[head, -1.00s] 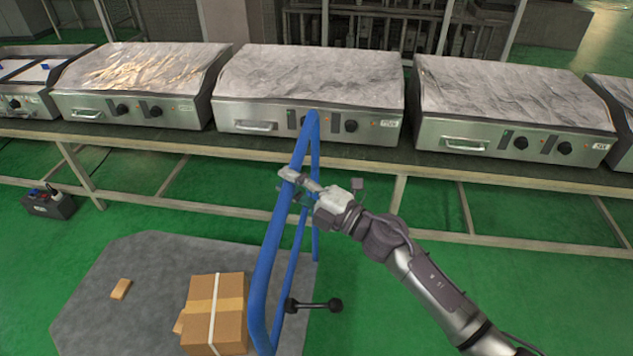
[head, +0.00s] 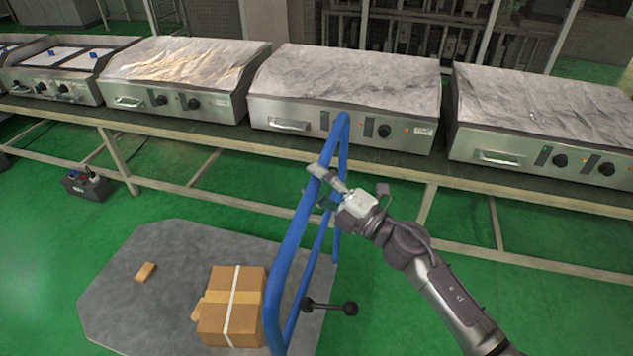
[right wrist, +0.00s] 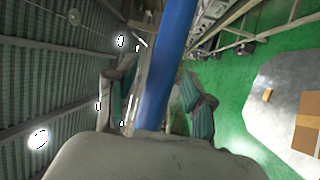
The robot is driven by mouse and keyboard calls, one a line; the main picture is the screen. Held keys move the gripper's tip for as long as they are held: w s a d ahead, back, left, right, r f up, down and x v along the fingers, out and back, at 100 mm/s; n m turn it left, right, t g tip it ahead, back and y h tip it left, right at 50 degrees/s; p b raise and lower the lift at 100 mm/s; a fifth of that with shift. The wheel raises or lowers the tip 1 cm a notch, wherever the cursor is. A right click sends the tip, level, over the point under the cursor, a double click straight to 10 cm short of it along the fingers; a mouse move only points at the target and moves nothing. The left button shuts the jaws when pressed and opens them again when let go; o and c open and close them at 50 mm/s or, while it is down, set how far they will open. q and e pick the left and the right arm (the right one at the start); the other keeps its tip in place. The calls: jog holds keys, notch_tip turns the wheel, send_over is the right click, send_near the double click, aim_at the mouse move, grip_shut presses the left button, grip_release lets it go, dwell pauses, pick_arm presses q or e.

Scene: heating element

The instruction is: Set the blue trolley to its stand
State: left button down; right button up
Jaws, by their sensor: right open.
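The blue trolley's tubular handle (head: 292,241) rises in the middle of the head view, with its top near the bench edge. A dark lever with a round knob (head: 331,306) sticks out low beside it. My right gripper (head: 325,188) is at the upper part of the handle. In the right wrist view the blue tube (right wrist: 168,70) passes between the two open fingers, which stand apart on either side of it. My left gripper is not in view.
A long bench (head: 230,138) with several steel griddles runs across the back. A dark toolbox (head: 87,187) stands on the floor at left. Green floor is clear at right.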

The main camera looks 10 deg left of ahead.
jog(key=shift+d, duration=0.1)
jog(key=v, duration=1.2)
jog(key=shift+f, duration=0.1)
